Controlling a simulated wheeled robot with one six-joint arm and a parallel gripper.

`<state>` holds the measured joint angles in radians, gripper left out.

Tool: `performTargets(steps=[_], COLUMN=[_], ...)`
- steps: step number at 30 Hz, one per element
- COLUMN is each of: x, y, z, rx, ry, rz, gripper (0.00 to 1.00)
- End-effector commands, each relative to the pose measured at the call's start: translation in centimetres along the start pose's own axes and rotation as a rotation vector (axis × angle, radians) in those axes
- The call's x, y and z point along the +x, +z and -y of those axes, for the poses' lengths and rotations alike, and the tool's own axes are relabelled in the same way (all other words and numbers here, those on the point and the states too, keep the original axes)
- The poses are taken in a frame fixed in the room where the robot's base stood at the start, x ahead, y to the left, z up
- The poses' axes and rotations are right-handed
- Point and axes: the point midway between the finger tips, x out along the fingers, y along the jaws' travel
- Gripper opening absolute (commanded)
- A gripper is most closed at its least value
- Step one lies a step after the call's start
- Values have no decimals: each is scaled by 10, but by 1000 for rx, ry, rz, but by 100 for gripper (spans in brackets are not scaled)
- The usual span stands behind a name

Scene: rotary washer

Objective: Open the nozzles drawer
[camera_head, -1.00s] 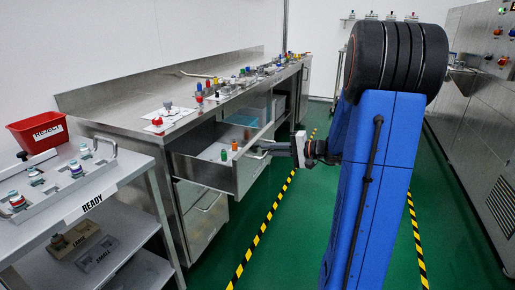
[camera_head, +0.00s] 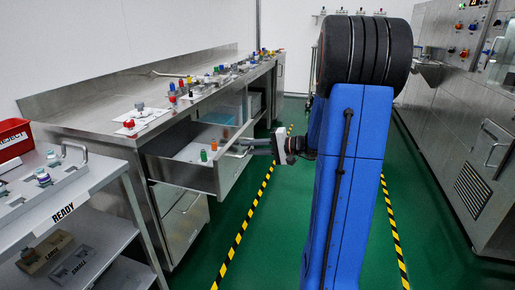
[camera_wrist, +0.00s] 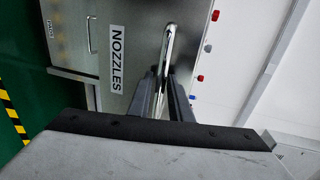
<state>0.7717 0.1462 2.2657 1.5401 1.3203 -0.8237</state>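The nozzles drawer (camera_head: 190,177) is a steel drawer under the long counter, pulled well out in the head view. The bar handle (camera_wrist: 168,45) runs down between the two dark fingers of my gripper (camera_wrist: 162,80). The fingers look closed on the bar, though their contact is partly hidden. In the head view my gripper (camera_head: 252,146) reaches the drawer front from the right.
The steel counter (camera_head: 85,105) holds several coloured parts. A cart (camera_head: 105,172) with a READY label and a red bin (camera_head: 14,138) stand at left. Steel machines (camera_head: 440,150) line the right. The green floor between striped lines is clear.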

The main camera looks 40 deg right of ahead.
Motion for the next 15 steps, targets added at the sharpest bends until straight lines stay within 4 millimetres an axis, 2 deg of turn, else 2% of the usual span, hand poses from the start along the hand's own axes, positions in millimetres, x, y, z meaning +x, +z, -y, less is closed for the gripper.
performTargets(steps=[5,15], x=[-14,-67], y=[-1,-1], z=[0,0], rx=[0,0], ry=[-1,0], rz=[-4,-4], gripper=[18,18])
